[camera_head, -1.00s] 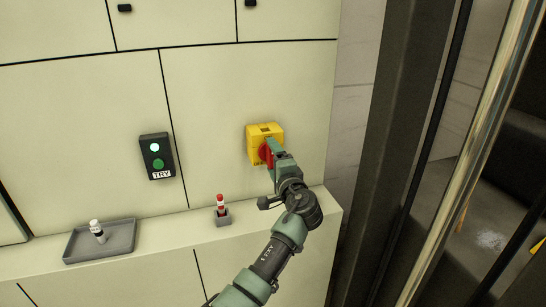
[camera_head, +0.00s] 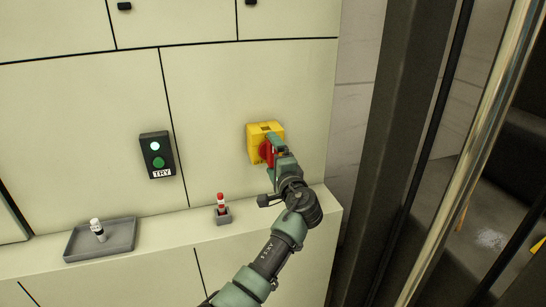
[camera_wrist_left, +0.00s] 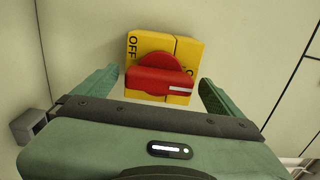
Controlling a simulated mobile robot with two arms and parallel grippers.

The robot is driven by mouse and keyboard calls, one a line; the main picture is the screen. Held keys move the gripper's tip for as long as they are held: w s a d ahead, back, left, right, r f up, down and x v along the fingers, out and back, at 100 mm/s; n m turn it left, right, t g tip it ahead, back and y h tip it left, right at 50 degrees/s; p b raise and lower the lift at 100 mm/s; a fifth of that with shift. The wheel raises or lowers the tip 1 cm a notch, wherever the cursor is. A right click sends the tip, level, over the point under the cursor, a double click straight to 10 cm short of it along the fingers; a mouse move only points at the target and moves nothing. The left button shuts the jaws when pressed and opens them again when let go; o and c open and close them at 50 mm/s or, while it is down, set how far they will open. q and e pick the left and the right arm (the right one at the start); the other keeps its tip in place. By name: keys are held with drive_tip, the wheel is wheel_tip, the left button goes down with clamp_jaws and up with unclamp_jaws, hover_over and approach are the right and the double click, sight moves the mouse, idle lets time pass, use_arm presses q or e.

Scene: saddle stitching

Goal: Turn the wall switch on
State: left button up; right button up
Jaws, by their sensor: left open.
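The wall switch is a yellow box (camera_head: 252,146) on the pale wall panel, with a red rotary knob (camera_head: 264,153) on its front. In the left wrist view the yellow box (camera_wrist_left: 148,42) reads OFF at its upper left, and another label at right is partly hidden by the knob. The red knob's bar (camera_wrist_left: 160,82) lies nearly level there, with a white mark at its right end. My left gripper (camera_head: 271,145) is at the knob. It is open, with one finger on each side of the bar; contact is not clear. My right gripper is out of view.
On the ledge below are a grey tray (camera_head: 110,246) with a small white cylinder and a holder (camera_head: 222,217) with a red-and-white piece. A dark frame (camera_head: 390,150) stands at right.

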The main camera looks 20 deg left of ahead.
use_arm(q)
drive_tip(key=b+v, duration=0.2)
drive_tip(key=v, duration=0.5)
drive_tip(key=shift+s+d, duration=0.25)
drive_tip(key=shift+s, duration=0.1)
